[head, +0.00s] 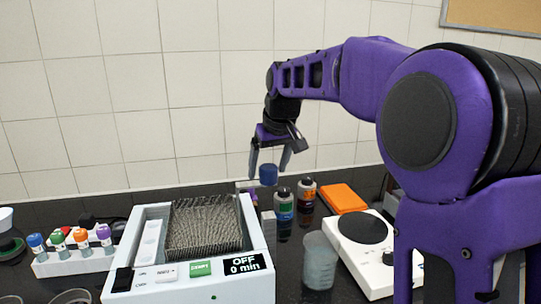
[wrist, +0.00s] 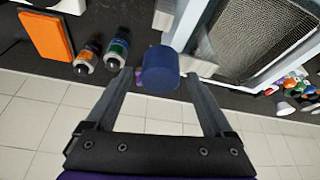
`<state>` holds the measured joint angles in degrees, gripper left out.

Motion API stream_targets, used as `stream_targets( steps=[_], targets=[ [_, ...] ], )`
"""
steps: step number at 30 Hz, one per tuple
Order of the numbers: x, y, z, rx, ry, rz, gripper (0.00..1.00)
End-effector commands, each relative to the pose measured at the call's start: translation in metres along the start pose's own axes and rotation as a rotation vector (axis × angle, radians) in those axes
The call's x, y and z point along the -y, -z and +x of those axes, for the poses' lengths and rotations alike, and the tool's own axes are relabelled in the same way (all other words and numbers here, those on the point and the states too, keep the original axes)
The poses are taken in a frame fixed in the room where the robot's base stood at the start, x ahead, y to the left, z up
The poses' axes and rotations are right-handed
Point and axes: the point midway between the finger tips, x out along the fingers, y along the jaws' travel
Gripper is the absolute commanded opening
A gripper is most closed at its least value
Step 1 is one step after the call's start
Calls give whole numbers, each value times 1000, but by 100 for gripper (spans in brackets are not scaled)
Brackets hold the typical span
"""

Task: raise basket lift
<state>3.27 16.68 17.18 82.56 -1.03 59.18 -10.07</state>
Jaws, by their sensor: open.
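A blue cylindrical knob (head: 268,174) stands at the back right corner of a white machine (head: 258,241). It looks like the basket lift's handle. The wire-filled basket (head: 203,226) sits in the machine's top and also shows in the wrist view (wrist: 265,35). My gripper (head: 270,166) is open, pointing down, with its fingers on either side of the knob. In the wrist view, the blue knob (wrist: 160,72) is between the fingertips of my gripper (wrist: 158,78), with a small gap at the right finger. Contact at the left finger is unclear.
The machine's display (head: 241,264) reads OFF, 0 min. Two dark bottles (head: 284,208) (head: 306,195), an orange box (head: 343,198), a clear beaker (head: 319,262) and a white hotplate (head: 350,257) stand to the right. A rack of coloured-cap vials (head: 70,262) stands left. A tiled wall rises behind.

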Motion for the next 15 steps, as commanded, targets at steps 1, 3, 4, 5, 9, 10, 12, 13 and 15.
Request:
stream_targets(
  steps=[1,3,4,5,9,10,12,13,15],
  targets=[
    [0,0,-4,-1,-1,0,86],
    [0,0,-11,-1,-1,1,86],
    [-1,1,-16,-2,-2,1,86],
    [-1,1,-22,-4,-2,1,86],
    [-1,1,-53,-6,-3,0,86],
    [-1,1,-61,-5,-3,0,86],
    [-1,1,-78,-6,-2,0,86],
    [0,1,-86,-6,-2,0,86],
    [0,1,-103,-6,-2,0,86]
  ],
)
